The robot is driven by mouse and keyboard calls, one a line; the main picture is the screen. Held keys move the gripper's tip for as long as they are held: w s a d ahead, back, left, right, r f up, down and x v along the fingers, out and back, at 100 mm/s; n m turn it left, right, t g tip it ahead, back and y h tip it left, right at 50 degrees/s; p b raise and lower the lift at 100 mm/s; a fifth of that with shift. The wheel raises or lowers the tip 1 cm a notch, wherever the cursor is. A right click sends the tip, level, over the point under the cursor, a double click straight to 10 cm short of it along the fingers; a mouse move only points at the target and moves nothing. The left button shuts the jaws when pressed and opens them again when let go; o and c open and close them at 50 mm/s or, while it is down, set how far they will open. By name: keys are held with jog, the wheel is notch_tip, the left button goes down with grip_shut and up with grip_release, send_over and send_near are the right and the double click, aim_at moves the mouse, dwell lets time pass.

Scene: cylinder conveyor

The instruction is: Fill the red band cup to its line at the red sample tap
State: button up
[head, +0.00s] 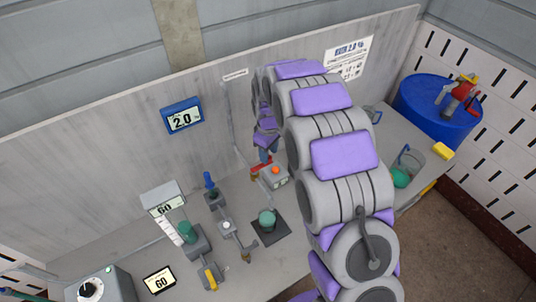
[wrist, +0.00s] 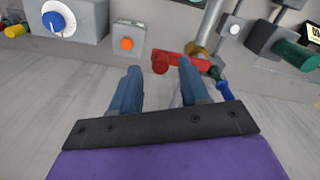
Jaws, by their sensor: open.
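My gripper (wrist: 159,72) is open, its two blue-grey fingers apart. In the wrist view the red tap part (wrist: 178,62) lies just beyond the fingertips, with a brass-coloured fitting and pipe (wrist: 198,50) behind it. A faint clear shape shows by the right finger; I cannot tell whether it is a cup. In the head view my gripper (head: 267,153) is at the back of the bench, close above the red part (head: 260,166). I cannot make out a cup with a red band or a fill line in either view; my arm hides part of the bench.
A grey box with an orange button (head: 276,171) stands close to my gripper. A green-topped piece (head: 267,218) sits on a dark pad. Blue-handled (head: 208,180) and yellow-handled (head: 210,277) fittings stand left. A blue drum (head: 430,118) is beyond the bench's right end.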

notch_tip(320, 180, up, 15)
jog(key=b, duration=0.1)
jog(key=shift+r, duration=0.15)
